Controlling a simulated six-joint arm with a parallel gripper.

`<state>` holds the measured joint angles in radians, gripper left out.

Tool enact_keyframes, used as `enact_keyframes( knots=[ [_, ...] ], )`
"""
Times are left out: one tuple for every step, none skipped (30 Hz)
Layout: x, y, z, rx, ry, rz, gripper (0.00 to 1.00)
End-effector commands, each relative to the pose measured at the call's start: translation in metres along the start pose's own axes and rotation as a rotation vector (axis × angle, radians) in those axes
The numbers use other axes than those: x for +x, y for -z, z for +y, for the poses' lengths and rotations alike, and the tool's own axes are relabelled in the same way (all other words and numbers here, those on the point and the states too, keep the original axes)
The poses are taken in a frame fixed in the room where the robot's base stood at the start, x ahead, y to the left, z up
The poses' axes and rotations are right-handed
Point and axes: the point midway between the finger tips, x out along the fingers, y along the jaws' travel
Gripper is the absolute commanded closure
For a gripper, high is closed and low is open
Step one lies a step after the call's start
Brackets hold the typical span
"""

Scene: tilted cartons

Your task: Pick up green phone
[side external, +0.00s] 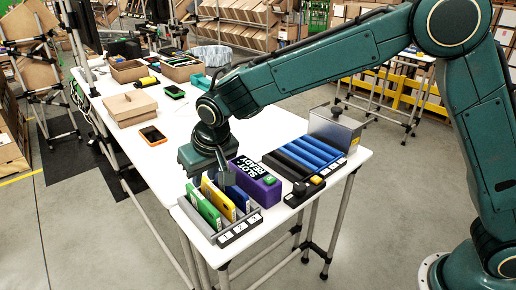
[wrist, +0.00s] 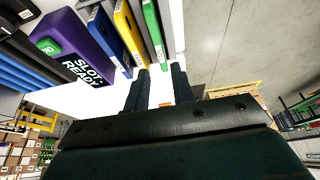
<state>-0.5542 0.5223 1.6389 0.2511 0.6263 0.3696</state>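A green, slab-shaped item (side external: 203,208) stands tilted in the leftmost slot of a grey rack (side external: 240,233) at the near table corner; it also shows in the wrist view (wrist: 153,30). A green-edged phone with a dark face (side external: 174,92) lies flat farther back on the table. I cannot tell which of them is the green phone. An orange-edged phone (side external: 152,135) lies between that phone and the rack. My gripper (side external: 222,176) is just behind the rack's slots. In the wrist view my gripper's fingers (wrist: 160,72) are apart, with nothing held between them.
Yellow (side external: 219,201) and blue (side external: 238,198) slabs stand in the same rack. A purple "SLOT READY" box (side external: 256,183) is right beside my gripper. Blue and black rolls (side external: 308,155) and a metal box (side external: 335,127) lie farther right. The table middle is mostly clear; cartons (side external: 130,107) stand at left.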

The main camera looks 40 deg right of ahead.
Motion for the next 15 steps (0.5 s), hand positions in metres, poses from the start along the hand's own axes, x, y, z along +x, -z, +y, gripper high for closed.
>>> enact_keyframes(
  knots=[
    [0.009, -0.001, 0.001, 0.000, -0.002, -0.003, 0.75],
    [0.013, -0.001, 0.001, 0.000, -0.002, -0.003, 0.75],
    [0.019, -0.001, 0.001, 0.001, -0.002, -0.003, 0.75],
    [0.024, -0.001, 0.001, 0.001, -0.002, -0.003, 0.75],
    [0.028, -0.001, 0.001, 0.001, -0.003, -0.003, 0.75],
    [0.034, -0.001, 0.001, 0.001, -0.003, -0.003, 0.75],
    [0.039, -0.001, 0.001, 0.001, -0.002, -0.003, 0.75],
    [0.043, -0.001, 0.001, 0.002, -0.002, -0.003, 0.75],
    [0.048, -0.001, 0.001, 0.002, -0.002, -0.003, 0.75],
    [0.052, -0.001, 0.001, 0.001, -0.002, -0.003, 0.75],
    [0.055, -0.001, 0.001, 0.001, -0.002, -0.002, 0.75],
    [0.059, 0.000, 0.001, 0.001, -0.001, -0.001, 0.75],
    [0.061, 0.000, 0.001, 0.001, -0.001, -0.001, 0.75],
    [0.062, 0.000, 0.001, 0.001, 0.000, -0.001, 0.75],
    [0.065, 0.000, 0.001, 0.001, 0.000, -0.001, 0.75]
  ],
)
